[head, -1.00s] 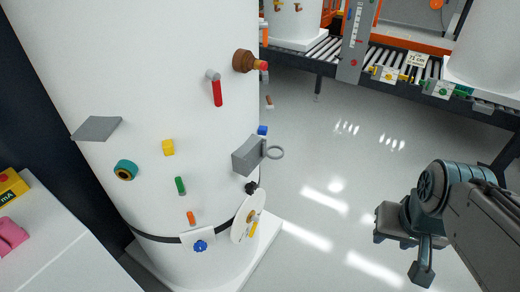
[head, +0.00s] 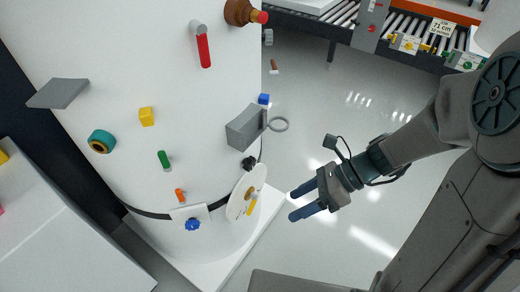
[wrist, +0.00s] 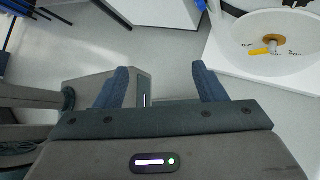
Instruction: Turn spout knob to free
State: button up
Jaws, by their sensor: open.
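A round white dial plate (head: 236,207) stands out low on the side of the white tank (head: 120,50). It carries a brown hub (head: 248,194) and a yellow pointer (head: 251,207). The plate (wrist: 295,58) also shows at the top right of the wrist view, with small dark marks, the hub (wrist: 275,40) and the yellow pointer (wrist: 261,51). I cannot tell for sure that this is the spout knob, nor read its marks. My gripper (head: 290,204) is open and empty, just right of the plate and apart from it. Its blue fingers (wrist: 160,66) have only floor between them.
A blue knob (head: 193,224) on a white plate sits left of the dial. A red lever (head: 204,50) is higher up. A roller conveyor (head: 313,25) stands behind; open floor lies right of the tank.

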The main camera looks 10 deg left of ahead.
notch_tip(320, 180, down, 4)
jog(key=w+a+m+y+b, duration=0.2)
jog(key=w+a+m+y, duration=0.15)
jog(key=m, duration=0.35)
jog(key=m+t+y+b, duration=0.35)
jog(key=m+t, duration=0.75)
jog(key=m, duration=1.2)
send_near(252, 165)
jog(key=x, duration=0.9)
jog(key=shift+w+a+f, duration=0.15)
jog(key=shift+w+f, duration=0.05)
jog(key=shift+f, duration=0.05)
jog(key=shift+c, duration=0.3)
jog(key=c, duration=0.9)
